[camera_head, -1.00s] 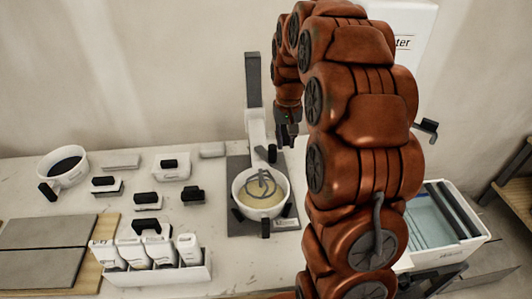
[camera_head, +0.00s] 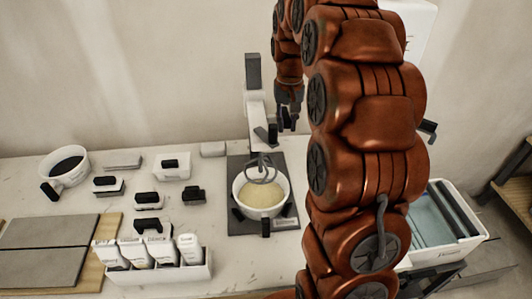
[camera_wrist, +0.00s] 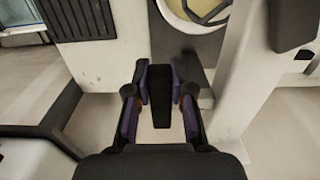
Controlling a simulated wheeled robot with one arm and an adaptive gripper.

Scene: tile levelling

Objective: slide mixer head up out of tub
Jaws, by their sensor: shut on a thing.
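The mixer stand (camera_head: 254,100) rises behind a white tub (camera_head: 262,209) holding pale yellow mix. The mixer head's looped whisk (camera_head: 262,170) hangs over the tub, its lower part at about the rim. In the head view my gripper (camera_head: 286,122) is at the mixer head's right side, beside the stand. In the wrist view my gripper (camera_wrist: 160,88) is shut on a black handle (camera_wrist: 161,100) between its fingers. The tub (camera_wrist: 190,12) and part of the whisk (camera_wrist: 207,8) show at the top of the wrist view. My arm hides the area right of the stand.
A white bin (camera_head: 440,225) with tiles stands at the right. A rack of white bottles (camera_head: 155,262) stands at front left, near grey tiles (camera_head: 45,250). A bucket of dark stuff (camera_head: 66,166) and several small black-handled tools lie on the left of the table.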

